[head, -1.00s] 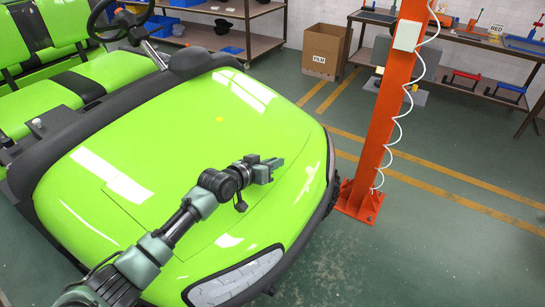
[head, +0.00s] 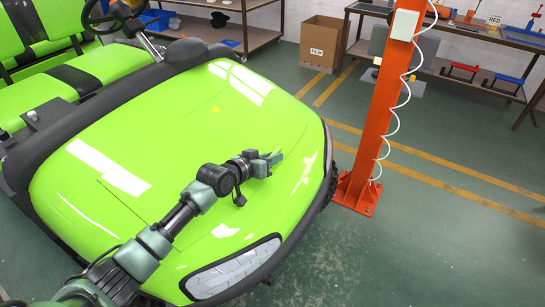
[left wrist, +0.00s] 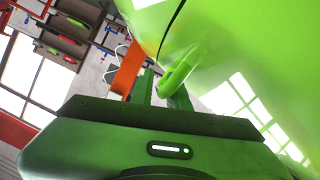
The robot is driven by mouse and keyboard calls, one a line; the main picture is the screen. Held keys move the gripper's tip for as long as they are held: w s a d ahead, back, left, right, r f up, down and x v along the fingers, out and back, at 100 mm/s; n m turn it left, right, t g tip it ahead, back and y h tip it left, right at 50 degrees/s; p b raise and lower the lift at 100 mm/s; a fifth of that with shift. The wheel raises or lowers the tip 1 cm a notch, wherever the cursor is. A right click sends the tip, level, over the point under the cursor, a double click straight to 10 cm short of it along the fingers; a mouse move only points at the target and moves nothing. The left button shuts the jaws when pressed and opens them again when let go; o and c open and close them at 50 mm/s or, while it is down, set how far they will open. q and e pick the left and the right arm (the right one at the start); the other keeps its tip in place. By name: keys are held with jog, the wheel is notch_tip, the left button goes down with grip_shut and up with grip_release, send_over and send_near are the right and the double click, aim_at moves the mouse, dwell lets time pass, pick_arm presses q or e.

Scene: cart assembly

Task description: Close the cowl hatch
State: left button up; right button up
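The bright green cowl (head: 150,125) of the cart fills the left and middle of the head view. A thin seam on it (head: 120,200) marks an edge of the cowl hatch (head: 165,190); the panel looks nearly flush there, and my left arm covers part of it. My left gripper (head: 268,163) is over the front right part of the cowl, apart or touching I cannot tell. In the left wrist view its two fingers (left wrist: 161,92) show a gap, with glossy green surface and a dark seam close beyond. Nothing is clearly held. My right gripper is not in view.
An orange post (head: 375,110) with a coiled white cable stands right of the cart. A cardboard box (head: 321,45) and shelves stand behind. A headlight (head: 235,270) is at the cowl's front edge. The floor at right is clear.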

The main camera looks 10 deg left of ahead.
pick_arm(q)
jog(key=shift+s+a+f, duration=0.15)
jog(key=shift+f, duration=0.1)
jog(key=shift+s+a, duration=0.15)
jog(key=shift+s, duration=0.1)
jog(key=v, duration=0.6)
jog(key=shift+s+a+r, duration=0.15)
jog(key=shift+s+r, duration=0.05)
jog(key=shift+r, duration=0.15)
jog(key=shift+s+r, duration=0.1)
jog(key=shift+r, duration=0.1)
